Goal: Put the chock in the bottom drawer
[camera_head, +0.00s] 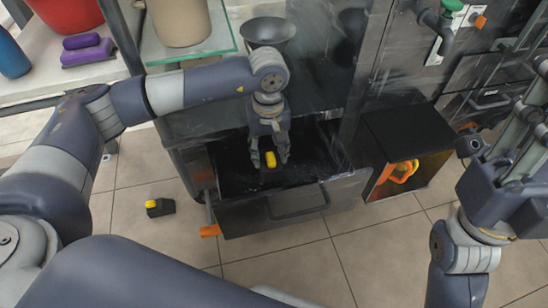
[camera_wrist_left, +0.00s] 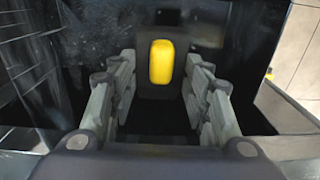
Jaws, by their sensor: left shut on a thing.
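The chock (camera_wrist_left: 161,62) is a dark block with a yellow top. It is between the fingers of my left gripper (camera_head: 270,163), which is shut on it. In the head view only its yellow part (camera_head: 270,159) shows clearly. My left gripper points down into the open bottom drawer (camera_head: 270,212), with the chock inside the drawer's opening. Whether the chock touches the drawer floor cannot be told. A second black block with a yellow top (camera_head: 160,208) stands on the floor left of the drawer. My right gripper (camera_head: 505,145) is at the right edge, partly cut off.
An open-fronted black box (camera_head: 410,140) with an orange item inside stands right of the drawer. Above, a glass shelf (camera_head: 190,45) bears a beige pot. A counter at upper left holds a purple item (camera_head: 87,52) and a red pot. Tiled floor in front is mostly clear.

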